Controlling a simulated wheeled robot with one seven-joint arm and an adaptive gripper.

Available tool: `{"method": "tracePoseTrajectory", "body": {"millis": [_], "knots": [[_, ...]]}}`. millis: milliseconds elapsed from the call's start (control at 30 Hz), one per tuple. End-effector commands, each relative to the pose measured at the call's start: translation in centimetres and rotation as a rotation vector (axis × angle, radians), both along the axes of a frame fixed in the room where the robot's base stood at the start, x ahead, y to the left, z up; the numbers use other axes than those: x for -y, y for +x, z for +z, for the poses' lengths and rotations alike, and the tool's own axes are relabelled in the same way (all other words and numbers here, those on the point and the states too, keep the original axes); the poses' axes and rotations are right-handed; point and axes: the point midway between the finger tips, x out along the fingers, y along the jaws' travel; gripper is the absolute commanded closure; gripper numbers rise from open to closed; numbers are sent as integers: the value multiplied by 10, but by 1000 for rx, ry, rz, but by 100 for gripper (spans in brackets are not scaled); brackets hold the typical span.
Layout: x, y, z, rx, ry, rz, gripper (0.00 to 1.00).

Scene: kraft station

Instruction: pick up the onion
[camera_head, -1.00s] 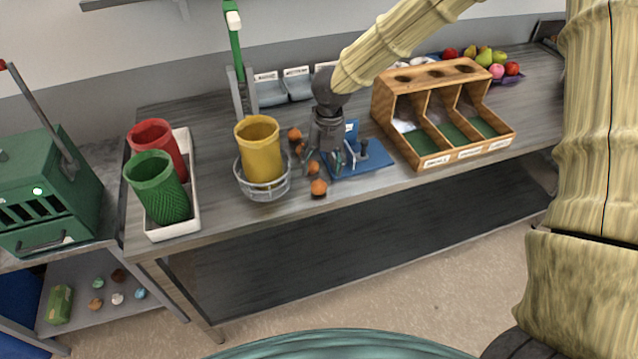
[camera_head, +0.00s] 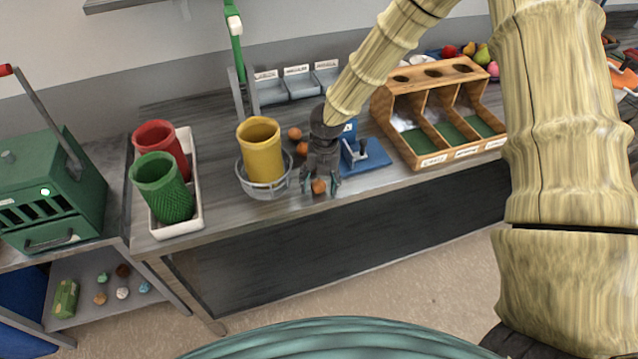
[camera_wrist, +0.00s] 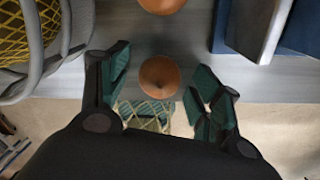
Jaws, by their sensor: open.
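A round orange-brown onion (camera_head: 318,187) sits near the front edge of the table, beside the wire basket. My gripper (camera_head: 321,190) points down over it, with a finger on each side. In the wrist view the onion (camera_wrist: 160,77) shows between the spread green-tipped fingers, with gaps on both sides. My gripper (camera_wrist: 162,84) is open and holds nothing. A second onion (camera_wrist: 162,4) is partly cut off at the top of the wrist view. More onions (camera_head: 294,134) lie farther back on the table.
A wire basket (camera_head: 264,191) with a yellow cup (camera_head: 262,150) stands close on the left. A blue stand (camera_head: 370,161) is close on the right, with a wooden divided box (camera_head: 381,104) beyond it. The table edge is just in front.

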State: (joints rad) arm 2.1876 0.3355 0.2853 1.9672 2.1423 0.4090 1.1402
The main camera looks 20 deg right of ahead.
Motion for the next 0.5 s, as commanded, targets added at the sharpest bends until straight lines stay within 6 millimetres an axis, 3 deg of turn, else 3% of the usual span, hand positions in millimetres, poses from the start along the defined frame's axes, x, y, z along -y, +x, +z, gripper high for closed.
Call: {"method": "tracePoseTrajectory", "body": {"millis": [200, 467, 500], "knots": [[0, 0, 0, 1, 0, 0, 36], [0, 0, 0, 1, 0, 0, 83], [0, 0, 0, 1, 0, 0, 83]]}}
